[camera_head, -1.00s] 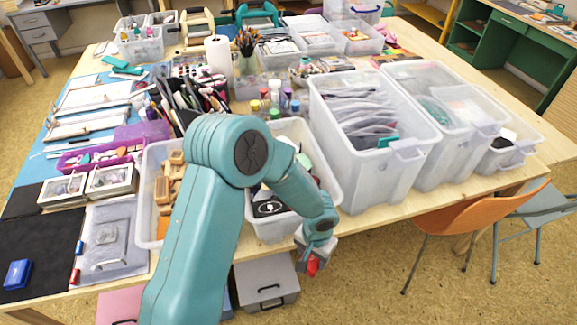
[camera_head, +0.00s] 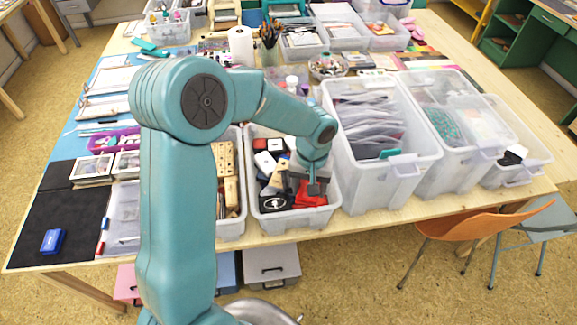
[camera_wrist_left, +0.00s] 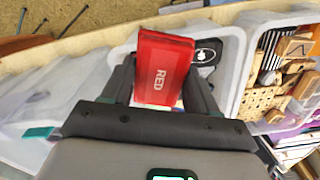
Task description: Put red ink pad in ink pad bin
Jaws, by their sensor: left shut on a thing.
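The red ink pad (camera_head: 311,197) is between the fingers of my left gripper (camera_head: 312,183), which is shut on it. In the left wrist view the pad (camera_wrist_left: 162,72) shows its "RED" label, with a dark finger on each side. The ink pad bin (camera_head: 292,224) is a clear plastic tub at the table's front edge, holding several black, red and white pads. The gripper and pad are over the bin's front right part. I cannot tell whether the pad touches the contents. My right gripper is not in view.
A bin of wooden stamps (camera_head: 231,229) stands just left of the ink pad bin. A tall clear bin of grey packets (camera_head: 380,188) stands close on its right. A blue pad (camera_head: 52,241) lies on the black mat (camera_head: 70,215) at the left.

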